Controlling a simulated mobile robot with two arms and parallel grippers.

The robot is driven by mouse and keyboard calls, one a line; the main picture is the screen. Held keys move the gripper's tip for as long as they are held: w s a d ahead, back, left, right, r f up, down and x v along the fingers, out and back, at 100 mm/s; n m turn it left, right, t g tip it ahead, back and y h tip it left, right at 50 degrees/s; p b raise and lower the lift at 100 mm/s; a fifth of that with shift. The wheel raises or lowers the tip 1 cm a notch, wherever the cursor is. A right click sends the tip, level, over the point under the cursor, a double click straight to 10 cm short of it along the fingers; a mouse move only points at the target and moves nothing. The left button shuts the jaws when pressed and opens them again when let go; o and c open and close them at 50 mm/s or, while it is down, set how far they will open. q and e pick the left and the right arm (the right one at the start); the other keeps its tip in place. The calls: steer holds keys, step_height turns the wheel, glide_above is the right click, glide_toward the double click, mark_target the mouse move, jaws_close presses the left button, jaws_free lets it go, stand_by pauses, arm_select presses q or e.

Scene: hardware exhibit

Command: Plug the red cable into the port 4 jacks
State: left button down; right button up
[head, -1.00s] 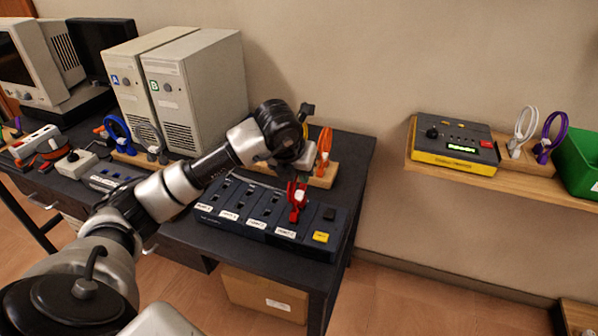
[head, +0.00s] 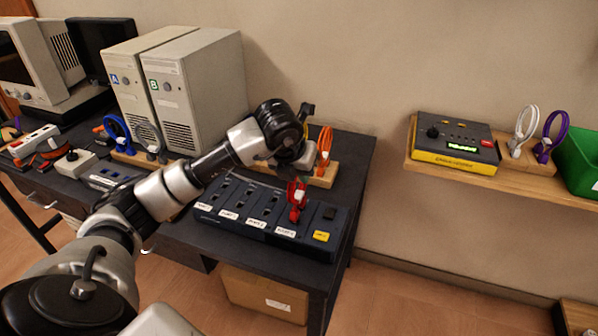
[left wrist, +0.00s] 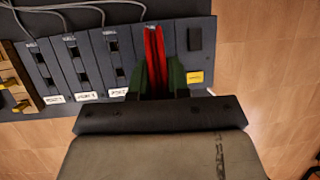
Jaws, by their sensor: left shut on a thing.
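The red cable (head: 297,200) is held upright over the right-hand port column of the dark blue port panel (head: 262,226). My left gripper (head: 296,180) is shut on it from above. In the left wrist view the red cable (left wrist: 154,58) stands between the dark green fingers of my left gripper (left wrist: 157,80). It covers the jacks of that column, so I cannot tell whether its plugs are in them. The other columns to the left show dark slots and white port labels. My right gripper is not in view.
A yellow button (head: 321,236) and a black switch (head: 329,213) sit right of the cable on the panel. An orange cable (head: 325,143) stands on a wooden rack behind. Two computer towers (head: 195,85) stand at the back left. A yellow-black tester (head: 455,145) rests on the right shelf.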

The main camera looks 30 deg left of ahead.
arm_select(q)
steer(key=shift+f+b, duration=0.3)
steer(key=shift+b, duration=0.1)
stand_by(0.5)
steer(key=shift+c, duration=1.9)
jaws_free()
steer(key=shift+r, duration=0.1)
steer(key=shift+p+v, duration=2.05)
steer(key=shift+v, duration=1.65)
